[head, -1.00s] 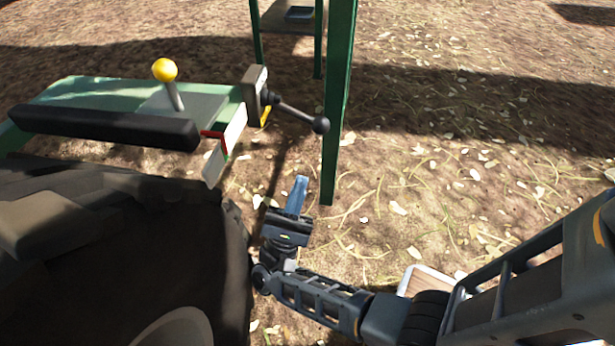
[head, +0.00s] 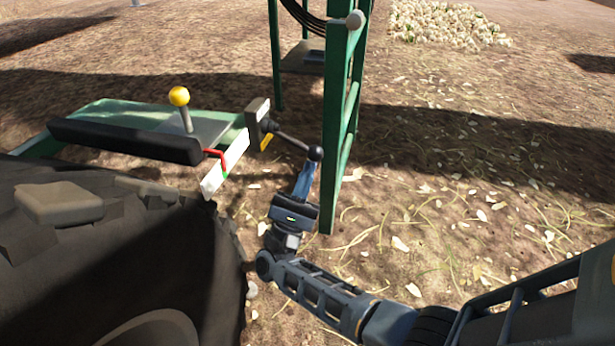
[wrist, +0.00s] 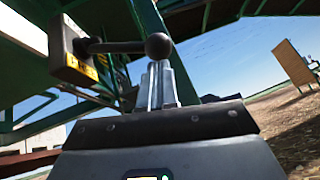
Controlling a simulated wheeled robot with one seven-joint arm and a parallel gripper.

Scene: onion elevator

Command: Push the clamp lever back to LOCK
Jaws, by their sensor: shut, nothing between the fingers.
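The clamp lever (head: 290,139) is a dark rod with a black ball at its end. It sticks out to the right and slightly down from a grey clamp block (head: 256,113) with a yellow label. My gripper (head: 312,168) is shut and empty, its blue fingertips just below the ball in the head view. In the wrist view the lever (wrist: 115,47) runs across to the ball (wrist: 158,46), and my fingertips (wrist: 158,68) point at the ball from below. I cannot tell whether they touch it.
A green post frame (head: 335,120) stands close to the right of the ball and my gripper. A yellow-knobbed lever (head: 180,97) stands on the green platform at the left. A large black tyre (head: 110,260) fills the lower left. Open ground lies to the right.

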